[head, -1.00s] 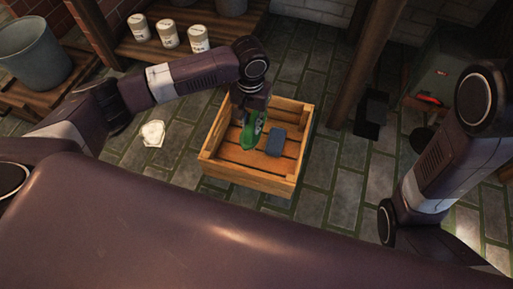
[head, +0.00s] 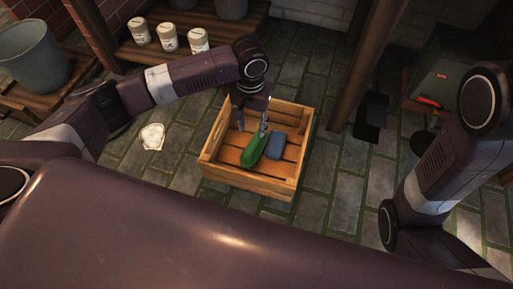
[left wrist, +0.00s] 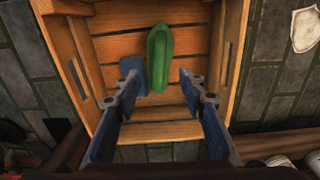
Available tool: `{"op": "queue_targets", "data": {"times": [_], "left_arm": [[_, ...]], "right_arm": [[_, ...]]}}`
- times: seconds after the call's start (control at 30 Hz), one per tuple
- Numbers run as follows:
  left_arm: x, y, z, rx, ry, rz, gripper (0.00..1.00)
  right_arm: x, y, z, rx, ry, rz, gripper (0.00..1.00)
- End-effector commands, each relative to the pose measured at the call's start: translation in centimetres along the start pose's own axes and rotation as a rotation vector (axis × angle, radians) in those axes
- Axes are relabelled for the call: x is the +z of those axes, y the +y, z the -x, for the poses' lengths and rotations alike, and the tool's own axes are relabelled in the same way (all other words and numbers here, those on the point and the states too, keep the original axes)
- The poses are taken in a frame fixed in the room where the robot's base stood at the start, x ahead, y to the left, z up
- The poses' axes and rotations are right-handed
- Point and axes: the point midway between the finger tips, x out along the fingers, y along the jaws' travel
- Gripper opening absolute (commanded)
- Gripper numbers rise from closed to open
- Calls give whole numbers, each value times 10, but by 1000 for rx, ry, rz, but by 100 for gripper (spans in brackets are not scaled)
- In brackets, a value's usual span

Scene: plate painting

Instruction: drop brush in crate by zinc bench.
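The green, long, rounded object, which I take as the brush (head: 254,150), lies on the slatted floor of the wooden crate (head: 243,184). It also shows in the left wrist view (left wrist: 160,58), inside the crate's walls (left wrist: 222,62). A blue block (head: 276,146) lies beside it in the crate and shows partly behind a finger in the wrist view (left wrist: 133,66). My left gripper (head: 251,128) is over the crate, fingers apart and empty; the wrist view shows clear space between its fingertips (left wrist: 160,82). My right arm is at the right; its gripper is not visible.
A white plate-like piece (head: 152,136) lies on the stone floor left of the crate. A low wooden shelf holds several white tins (head: 168,37). A grey bucket (head: 33,53) stands on a bench at left. A wooden post (head: 368,55) rises behind the crate.

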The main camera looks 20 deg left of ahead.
Motion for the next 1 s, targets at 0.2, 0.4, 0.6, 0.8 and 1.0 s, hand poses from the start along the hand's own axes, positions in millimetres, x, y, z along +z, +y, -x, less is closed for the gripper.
{"op": "queue_targets", "data": {"times": [0.2,0.4,0.6,0.8,1.0], "left_arm": [[-1,0,46,1,5,-1,38],[-1,0,85,0,3,0,38],[0,0,106,0,1,-1,38],[0,0,110,0,0,-1,38],[0,0,110,0,0,-1,38]], "right_arm": [[0,0,0,0,0,0,35],[0,0,0,-1,1,0,35],[0,0,0,-1,1,0,35],[0,0,0,-1,1,0,35],[0,0,0,-1,1,0,35]]}}
